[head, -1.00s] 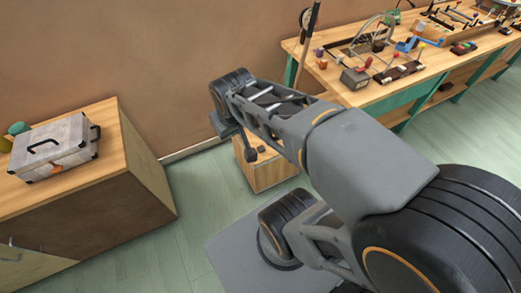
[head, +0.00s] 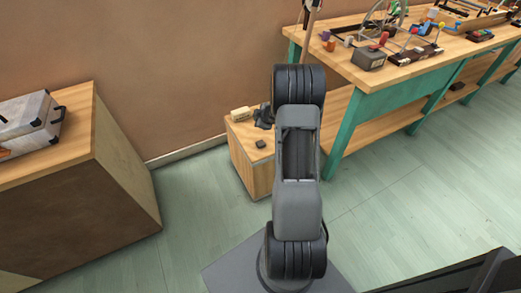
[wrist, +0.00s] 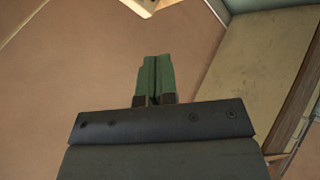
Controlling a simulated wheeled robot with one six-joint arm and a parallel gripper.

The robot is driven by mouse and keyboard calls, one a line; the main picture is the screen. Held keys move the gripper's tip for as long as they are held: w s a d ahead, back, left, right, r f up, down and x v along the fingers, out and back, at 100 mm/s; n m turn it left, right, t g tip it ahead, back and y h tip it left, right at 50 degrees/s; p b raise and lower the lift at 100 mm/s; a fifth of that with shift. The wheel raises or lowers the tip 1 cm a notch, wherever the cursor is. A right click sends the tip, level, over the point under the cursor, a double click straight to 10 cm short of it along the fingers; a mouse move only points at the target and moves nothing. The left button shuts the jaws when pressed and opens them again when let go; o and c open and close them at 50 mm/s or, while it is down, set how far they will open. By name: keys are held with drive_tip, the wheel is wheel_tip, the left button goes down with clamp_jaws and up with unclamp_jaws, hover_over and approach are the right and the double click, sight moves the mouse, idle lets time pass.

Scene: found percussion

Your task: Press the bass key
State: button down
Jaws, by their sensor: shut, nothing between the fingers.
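I cannot pick out the bass key with certainty. A low wooden box (head: 240,163) stands on the floor against the wall in the head view. A small dark block (head: 261,144) sits on its top, and I cannot tell whether this is the key. My gripper shows in the wrist view (wrist: 154,78), its two green fingers shut together with nothing between them. The wrist view has mostly brown wall around the fingers, with no key in sight. In the head view the gripper is not clearly seen; my arm hides part of the box's right side.
A workbench (head: 410,70) with green legs and several small instruments stands at the right. A wooden cabinet (head: 115,175) with a metal case (head: 30,123) stands at the left. A pale block (head: 240,113) shows at the box's back. The floor between cabinet and box is clear.

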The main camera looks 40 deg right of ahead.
drive_tip(key=f, duration=0.2)
drive_tip(key=shift+s+d+f+n+y, duration=0.2)
drive_tip(key=shift+f+n+y, duration=0.1)
drive_tip(key=shift+f, duration=0.1)
drive_tip(key=shift+f+b, duration=0.15)
drive_tip(key=shift+b, duration=0.25)
drive_tip(key=b, duration=0.8)
hover_over(260, 144)
wheel_tip(260, 144, down, 7)
drive_tip(key=shift+w+d+r, duration=0.1)
drive_tip(key=shift+f+b, duration=0.4)
drive_tip(key=shift+f, duration=0.45)
drive_tip(key=shift+f, duration=0.15)
idle(0.6)
drive_tip(key=shift+f, duration=0.25)
